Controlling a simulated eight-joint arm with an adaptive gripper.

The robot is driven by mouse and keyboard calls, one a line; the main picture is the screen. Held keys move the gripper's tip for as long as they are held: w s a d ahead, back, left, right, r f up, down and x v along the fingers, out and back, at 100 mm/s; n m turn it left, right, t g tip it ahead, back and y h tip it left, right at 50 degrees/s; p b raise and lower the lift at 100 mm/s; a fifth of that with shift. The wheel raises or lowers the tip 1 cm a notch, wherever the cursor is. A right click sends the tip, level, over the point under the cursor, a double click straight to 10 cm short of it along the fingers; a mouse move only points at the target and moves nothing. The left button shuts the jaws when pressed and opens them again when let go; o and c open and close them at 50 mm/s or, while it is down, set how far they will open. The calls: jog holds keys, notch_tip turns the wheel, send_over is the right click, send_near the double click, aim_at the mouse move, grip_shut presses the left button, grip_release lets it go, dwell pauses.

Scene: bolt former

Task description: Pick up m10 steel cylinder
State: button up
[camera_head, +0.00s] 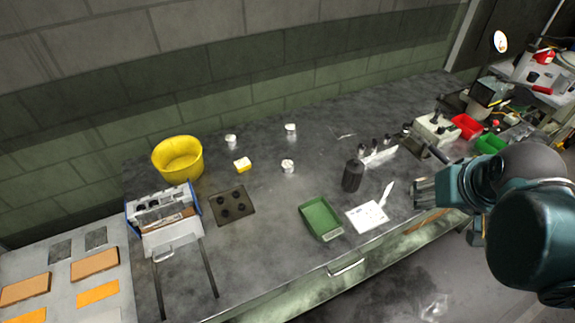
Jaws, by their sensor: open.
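Several small steel cylinders stand in a holder on the right half of the bench, among them a steel cylinder (362,150). They are too small in this view to tell which one is the M10. My gripper (418,191) is at the right, near the bench's front edge. It is open, with nothing visible between its fingers. It is to the right of the white sheet and apart from the steel cylinders.
A dark bottle (352,176) stands in front of the cylinders. A green tray (320,217) and white sheet (368,216) lie near the front edge. A yellow bucket (178,160), dark plate (232,205) and several small silver-white pots, including one pot (287,166), are further left.

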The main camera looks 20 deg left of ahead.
jog(key=w+a+r+n+g+p, duration=0.25)
jog(key=w+a+n, duration=0.25)
jog(key=w+a, duration=0.4)
jog(key=n+g+p, duration=0.4)
jog(key=n+p, duration=0.5)
jog(key=n, duration=0.2)
send_over(287, 164)
jog(key=shift+t+h, duration=0.25)
jog(key=shift+h, duration=0.05)
notch_tip(287, 164, down, 15)
jog(key=shift+d+r, duration=0.15)
jog(key=shift+r, duration=0.05)
jog(key=shift+s+a+f, duration=0.1)
jog(key=shift+a+f, duration=0.15)
jog(key=shift+f, duration=1.3)
jog(key=shift+f, duration=0.1)
